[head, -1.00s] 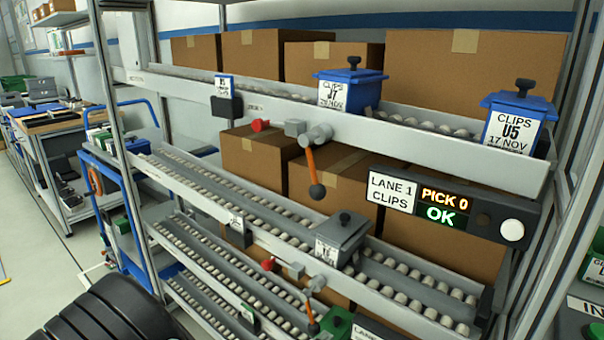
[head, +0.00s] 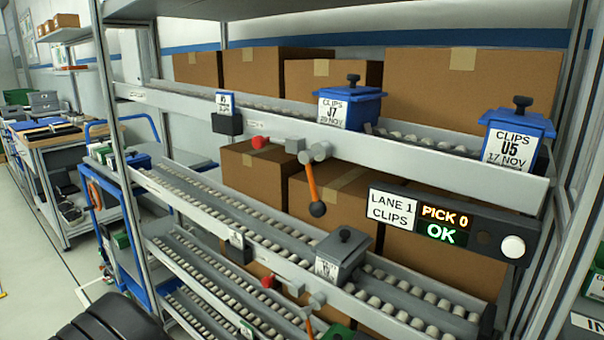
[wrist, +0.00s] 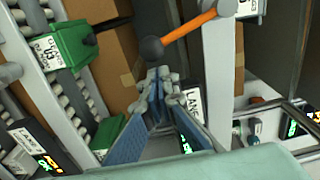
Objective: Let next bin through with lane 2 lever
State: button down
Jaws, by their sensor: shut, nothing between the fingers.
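The upper lever (head: 312,183), orange with a dark knob, hangs down from the lane 1 rail. A lower orange lever (head: 309,328) shows only partly at the bottom edge of the head view, under the second rail. In the wrist view an orange lever with a dark ball knob (wrist: 150,48) is close by, probably the lower one; its sign is cut off. My gripper (wrist: 162,76) is shut and empty, its blue-padded fingertips just below the knob; contact is unclear. A grey bin (head: 340,255) sits on the second lane's rollers.
Blue bins J7 (head: 349,105) and U5 (head: 515,140) stand on lane 1. The lane 1 panel (head: 450,228) juts out at right and reads PICK 0, OK. In the wrist view a green bin (wrist: 65,47) sits on rollers at left, with an upright post beside the lever.

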jog(key=shift+w+a+p, duration=0.85)
jog(key=shift+w+a, duration=1.1)
jog(key=shift+a, duration=0.55)
jog(key=d+p+v, duration=0.1)
jog(key=p+v, duration=0.1)
jog(key=v, duration=0.6)
jog(key=shift+s, duration=0.4)
